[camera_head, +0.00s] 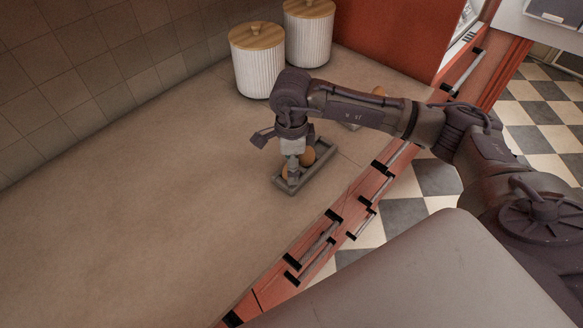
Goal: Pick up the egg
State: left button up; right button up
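Brown eggs lie in a small grey tray (322,172) on the counter. One egg (308,156) shows at the right of my gripper, and part of another egg (286,172) shows beside the fingers. My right gripper (293,178) points down into the near end of the tray, with its fingers at the eggs. The fingers are small and overlap the eggs, so I cannot tell whether they are open or shut on one. My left gripper is not in view.
Two white ribbed canisters with wooden lids, a nearer one (259,66) and a farther one (308,36), stand behind.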

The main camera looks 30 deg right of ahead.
jog(key=c, duration=1.3)
jog(key=shift+o, duration=0.2)
jog(key=shift+r, duration=0.15)
